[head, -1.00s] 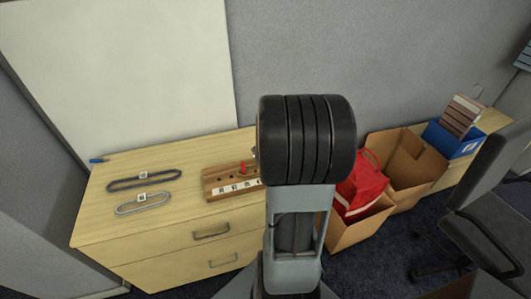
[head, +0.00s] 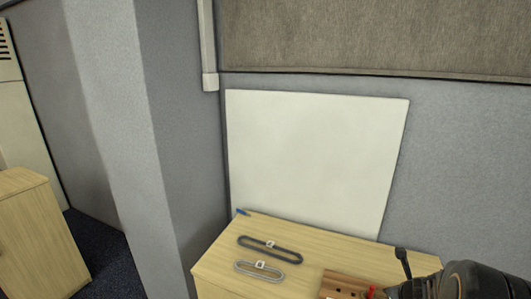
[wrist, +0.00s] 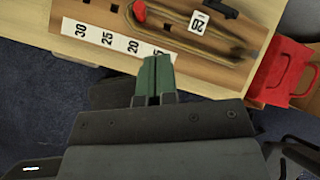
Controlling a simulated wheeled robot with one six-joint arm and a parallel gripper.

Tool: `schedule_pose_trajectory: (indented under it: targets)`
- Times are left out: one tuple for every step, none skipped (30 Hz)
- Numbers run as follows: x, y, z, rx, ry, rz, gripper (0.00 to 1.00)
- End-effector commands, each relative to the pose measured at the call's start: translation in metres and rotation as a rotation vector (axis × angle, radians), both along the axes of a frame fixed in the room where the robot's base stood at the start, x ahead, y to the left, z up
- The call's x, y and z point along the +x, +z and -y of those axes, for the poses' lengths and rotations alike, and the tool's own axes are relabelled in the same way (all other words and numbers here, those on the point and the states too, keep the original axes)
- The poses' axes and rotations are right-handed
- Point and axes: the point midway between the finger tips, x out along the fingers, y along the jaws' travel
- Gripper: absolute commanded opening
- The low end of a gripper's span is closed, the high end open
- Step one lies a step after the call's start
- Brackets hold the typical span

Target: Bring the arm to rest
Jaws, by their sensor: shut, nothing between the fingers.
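My gripper (wrist: 153,78) shows in the wrist view with its green fingers together and nothing between them. It is over the front edge of a wooden board (wrist: 92,12) that has square holes and a number strip (wrist: 108,39). In the head view my arm is at the lower right, beside the board (head: 342,284). A red peg (wrist: 139,12) stands in the board. An olive-brown band (wrist: 180,27) with a tag marked 20 lies along the board by the peg.
A dark belt (head: 285,253) and a grey belt (head: 273,276), both tagged, lie on the cabinet top (head: 222,259). A blue pen (head: 243,212) lies by the wall near a white panel (head: 311,158). A red bag (wrist: 279,74) is right of the board.

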Motion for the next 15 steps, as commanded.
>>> schedule_pose_trajectory:
  targets:
    - [-0.002, 0.001, -0.013, -0.077, 0.210, -0.035, 0.00]
    - [-0.004, 0.004, -0.024, -0.140, 0.369, -0.055, 0.00]
    - [-0.006, 0.009, -0.042, -0.232, 0.604, -0.078, 0.00]
    - [-0.008, 0.014, -0.057, -0.307, 0.791, -0.094, 0.00]
    - [-0.011, 0.019, -0.073, -0.382, 0.979, -0.109, 0.00]
    - [-0.017, 0.025, -0.092, -0.482, 1.222, -0.125, 0.00]
    - [-0.023, 0.030, -0.106, -0.554, 1.399, -0.139, 0.00]
    - [-0.030, 0.035, -0.119, -0.626, 1.568, -0.151, 0.00]
    - [-0.039, 0.042, -0.133, -0.718, 1.783, -0.170, 0.00]
    - [-0.047, 0.047, -0.143, -0.786, 1.935, -0.184, 0.00]
    - [-0.054, 0.053, -0.151, -0.851, 2.077, -0.201, 0.00]
    - [-0.063, 0.060, -0.161, -0.936, 2.250, -0.226, 0.00]
    - [-0.069, 0.066, -0.167, -0.997, 2.364, -0.246, 0.00]
    - [-0.075, 0.072, -0.172, -1.057, 2.461, -0.267, 0.00]
    - [-0.079, 0.080, -0.178, -1.127, 2.551, -0.293, 0.00]
